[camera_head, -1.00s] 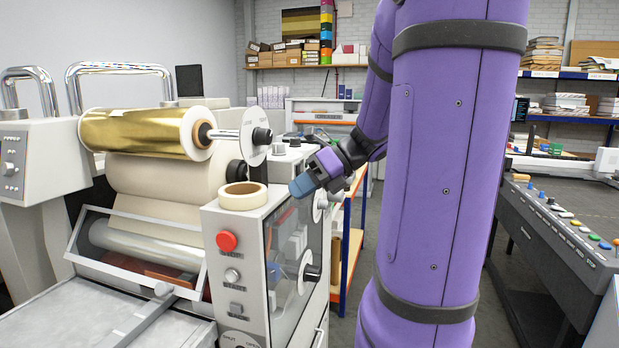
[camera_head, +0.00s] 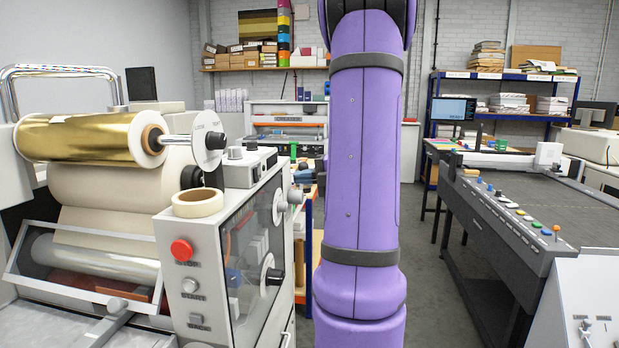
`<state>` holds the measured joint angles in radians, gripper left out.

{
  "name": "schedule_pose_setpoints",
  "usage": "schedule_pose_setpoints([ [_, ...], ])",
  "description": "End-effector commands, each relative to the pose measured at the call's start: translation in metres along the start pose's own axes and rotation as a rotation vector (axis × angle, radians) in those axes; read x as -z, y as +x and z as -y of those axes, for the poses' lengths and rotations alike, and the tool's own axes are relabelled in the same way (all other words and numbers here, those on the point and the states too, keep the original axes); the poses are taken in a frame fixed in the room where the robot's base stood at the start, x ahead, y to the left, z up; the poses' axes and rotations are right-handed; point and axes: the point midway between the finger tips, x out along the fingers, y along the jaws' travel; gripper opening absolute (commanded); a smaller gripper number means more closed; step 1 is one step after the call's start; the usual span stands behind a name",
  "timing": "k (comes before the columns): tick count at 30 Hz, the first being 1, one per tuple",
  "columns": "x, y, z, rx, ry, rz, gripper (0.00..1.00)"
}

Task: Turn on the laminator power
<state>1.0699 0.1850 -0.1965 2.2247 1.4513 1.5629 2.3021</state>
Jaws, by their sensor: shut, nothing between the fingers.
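A large roller machine, which looks like the laminator (camera_head: 190,245), stands at the left, with a gold foil roll (camera_head: 85,137) and a cream film roll (camera_head: 115,190) on it. Its front panel has a red button (camera_head: 181,250) marked STOP and a pale button (camera_head: 189,286) marked START. A grey square button (camera_head: 199,319) sits below, its label hard to read. No switch is clearly labelled as power. My purple arm stands upright in the middle of the view. My gripper is not visible.
A roll of tape (camera_head: 198,203) lies on the machine's top. A long table machine (camera_head: 505,235) with a row of coloured buttons stands at the right. A white sloped panel (camera_head: 582,300) fills the lower right corner. Grey floor (camera_head: 430,290) is clear between them.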

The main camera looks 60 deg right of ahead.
Motion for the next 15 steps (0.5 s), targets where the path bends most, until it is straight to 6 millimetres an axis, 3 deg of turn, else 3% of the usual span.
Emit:
schedule_pose_setpoints([
  [9,0.001,0.06,0.0,0.0,-0.002,-0.004,0.0],
  [15,0.001,0.084,0.0,0.0,-0.003,-0.003,0.0],
])
